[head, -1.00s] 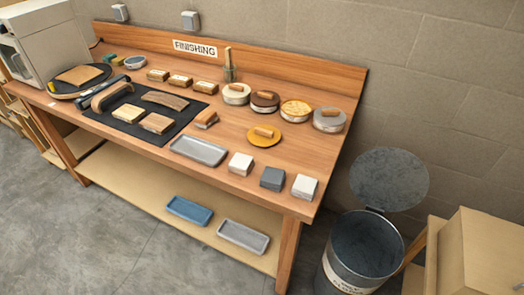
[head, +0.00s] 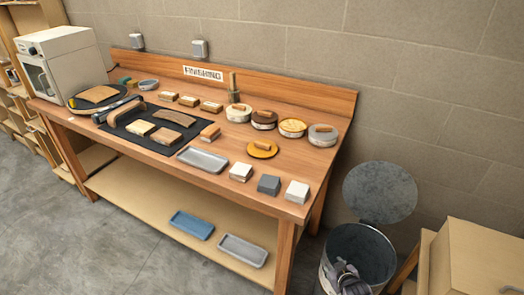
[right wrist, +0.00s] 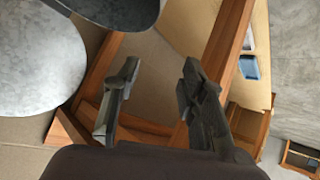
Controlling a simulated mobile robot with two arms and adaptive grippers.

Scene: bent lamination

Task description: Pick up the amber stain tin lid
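The amber stain tin lid (head: 262,149) is a flat yellow-amber disc with a wooden grip on top. It lies on the bench top, in front of the row of round tins. The tin with an amber-tan top (head: 292,127) stands just behind it. My right gripper (head: 345,278) shows low at the right in the head view, over the metal bin and well away from the lid. In the right wrist view its two fingers (right wrist: 155,95) are apart with nothing between them. The lid is not seen in that view. My left gripper is not in view.
The wooden bench (head: 225,186) holds a grey tray (head: 202,160), several blocks and a black mat (head: 150,143). The metal bin (head: 375,245) with its raised round lid (head: 380,192) stands right of the bench. A cardboard-coloured box (head: 480,258) is at far right.

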